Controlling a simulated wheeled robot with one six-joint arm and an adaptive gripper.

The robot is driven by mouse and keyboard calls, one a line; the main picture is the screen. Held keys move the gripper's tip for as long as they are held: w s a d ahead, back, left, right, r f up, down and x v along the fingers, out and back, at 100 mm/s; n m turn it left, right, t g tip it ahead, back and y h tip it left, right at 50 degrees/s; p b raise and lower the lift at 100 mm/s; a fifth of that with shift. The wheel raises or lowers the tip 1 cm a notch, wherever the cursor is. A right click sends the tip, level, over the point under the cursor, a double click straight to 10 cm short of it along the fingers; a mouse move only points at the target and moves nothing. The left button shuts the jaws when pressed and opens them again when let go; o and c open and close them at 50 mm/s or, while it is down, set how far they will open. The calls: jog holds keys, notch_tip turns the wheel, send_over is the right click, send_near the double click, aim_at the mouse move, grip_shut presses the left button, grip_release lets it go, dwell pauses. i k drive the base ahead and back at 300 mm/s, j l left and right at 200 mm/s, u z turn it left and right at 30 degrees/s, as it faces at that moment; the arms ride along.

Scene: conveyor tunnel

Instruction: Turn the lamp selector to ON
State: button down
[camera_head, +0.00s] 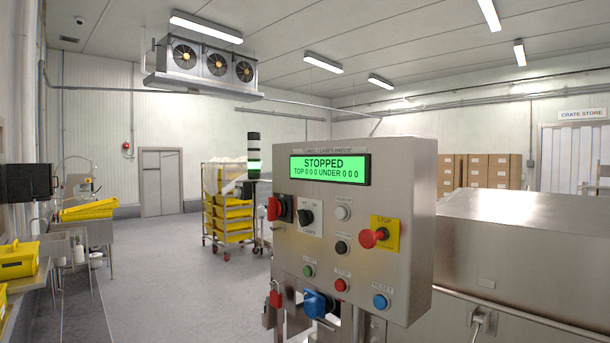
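The lamp selector (306,217) is a small black knob on a white label plate (310,231), in the upper left part of the control box's front. The plate's lettering is too small to read surely, and I cannot tell which mark the knob points to. The grey metal control box (415,260) stands at the centre right, and its green display (330,170) reads STOPPED, TOP 000 UNDER 000. My gripper is not in view, and nothing touches the knob.
Near the knob are a red switch handle (274,209), a red mushroom stop button (372,238) and several push buttons, including a blue one (380,301). A blue connector (315,304) and red padlock (275,298) hang below. A steel housing (520,240) stands right.

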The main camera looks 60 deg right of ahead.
aim_at(306, 217)
jog(key=z, duration=1.25)
